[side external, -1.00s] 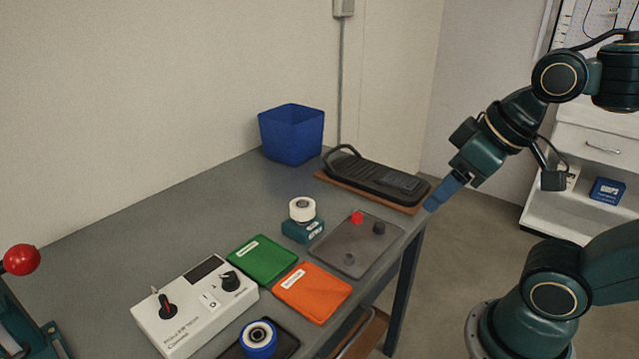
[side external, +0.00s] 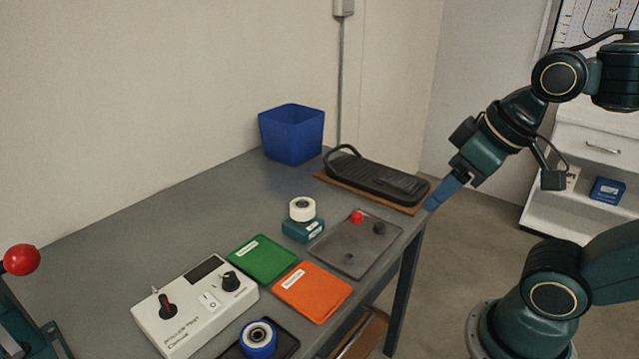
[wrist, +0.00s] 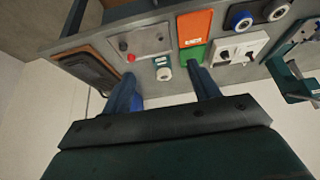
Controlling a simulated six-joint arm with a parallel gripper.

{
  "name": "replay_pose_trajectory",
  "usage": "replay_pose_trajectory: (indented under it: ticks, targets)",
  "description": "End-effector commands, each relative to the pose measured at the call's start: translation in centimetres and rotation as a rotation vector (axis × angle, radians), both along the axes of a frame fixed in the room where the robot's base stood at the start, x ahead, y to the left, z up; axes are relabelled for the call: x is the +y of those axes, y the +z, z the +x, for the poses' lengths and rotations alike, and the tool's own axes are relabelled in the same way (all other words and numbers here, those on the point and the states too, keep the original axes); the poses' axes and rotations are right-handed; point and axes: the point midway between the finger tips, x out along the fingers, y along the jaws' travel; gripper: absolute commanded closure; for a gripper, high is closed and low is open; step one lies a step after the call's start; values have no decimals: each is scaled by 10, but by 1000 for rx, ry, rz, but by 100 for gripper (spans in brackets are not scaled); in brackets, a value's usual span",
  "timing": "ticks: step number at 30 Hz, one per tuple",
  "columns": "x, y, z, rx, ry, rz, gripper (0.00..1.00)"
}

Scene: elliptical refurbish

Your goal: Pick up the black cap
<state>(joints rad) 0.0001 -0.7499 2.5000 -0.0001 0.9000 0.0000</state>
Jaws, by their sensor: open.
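A clear grey tray (side external: 341,241) lies near the table's right edge. On it stand a red cap (side external: 357,217), a dark cap (side external: 379,229) to its right and another dark cap (side external: 349,259) nearer the front. I cannot tell surely which dark one is the black cap. In the wrist view the dark caps (wrist: 123,46) (wrist: 158,38) and the red cap (wrist: 130,58) look small and distant. My gripper (side external: 433,206) is open and empty, apart from the caps, to their right beyond the table's edge. Its two blue fingers (wrist: 165,88) show spread in the wrist view.
A white roll (side external: 302,209) on a teal base stands left of the tray. Green (side external: 262,260) and orange (side external: 312,292) pads lie in front. A black handled tray (side external: 375,178) on a brown board and a blue bin (side external: 291,135) are behind. A white control box (side external: 195,305) stands front left.

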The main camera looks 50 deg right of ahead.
Motion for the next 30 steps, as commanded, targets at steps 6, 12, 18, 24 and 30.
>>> replay_pose_trajectory:
  ticks: [6,12,18,24,30]
  targets:
    - [0,0,0,0,0,0,49]
    - [0,0,0,1,-3,1,49]
    - [-2,1,8,22,-60,31,49]
    - [-8,1,28,78,-228,117,49]
    - [-22,-2,56,155,-468,239,49]
